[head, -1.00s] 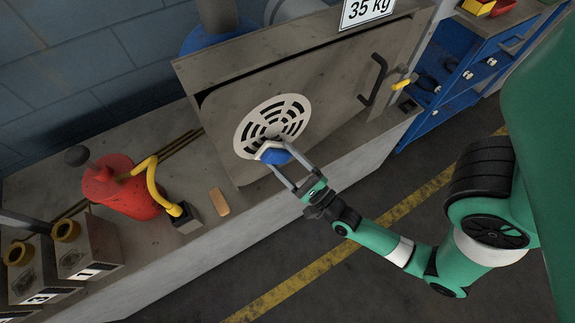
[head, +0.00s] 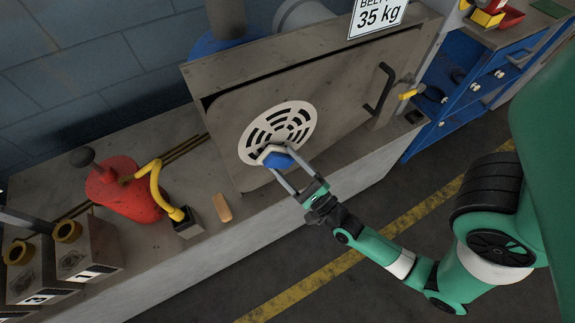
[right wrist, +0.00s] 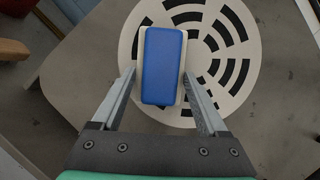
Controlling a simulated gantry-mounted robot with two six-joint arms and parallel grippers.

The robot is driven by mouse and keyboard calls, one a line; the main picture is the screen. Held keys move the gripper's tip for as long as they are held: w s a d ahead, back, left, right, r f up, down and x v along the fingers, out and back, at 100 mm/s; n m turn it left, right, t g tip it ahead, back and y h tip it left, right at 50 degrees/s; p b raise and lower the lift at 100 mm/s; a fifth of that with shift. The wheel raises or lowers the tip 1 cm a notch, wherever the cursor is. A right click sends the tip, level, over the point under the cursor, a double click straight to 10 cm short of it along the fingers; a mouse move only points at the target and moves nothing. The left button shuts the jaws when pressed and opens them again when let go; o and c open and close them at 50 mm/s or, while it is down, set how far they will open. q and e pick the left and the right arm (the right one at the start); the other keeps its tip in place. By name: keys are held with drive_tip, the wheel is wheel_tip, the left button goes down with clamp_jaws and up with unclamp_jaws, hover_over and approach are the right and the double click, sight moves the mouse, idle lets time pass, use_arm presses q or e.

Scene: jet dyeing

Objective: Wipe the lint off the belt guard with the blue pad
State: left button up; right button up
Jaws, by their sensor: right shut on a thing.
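The belt guard (head: 335,115) is a grey panel with a round cream vent grille (head: 292,120). The blue pad (head: 276,159) has a pale layer on the side facing the guard and lies at the grille's lower left edge. My right gripper (head: 284,171) is shut on the blue pad. In the right wrist view the pad (right wrist: 163,66) sits between the two fingers in front of the grille (right wrist: 240,45). Whether the pad touches the grille I cannot tell. No lint stands out; any under the pad is hidden. My left gripper is not in view.
A red can (head: 122,190) with a yellow hose stands left on the ledge, near a tan block (head: 221,207). A dark handle (head: 380,90) sticks out at the guard's right. Numbered boxes (head: 88,250) stand at lower left. Open floor lies in front.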

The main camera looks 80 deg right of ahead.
drive_tip(key=shift+w+d+b, duration=0.35)
drive_tip(key=shift+d+b, duration=0.1)
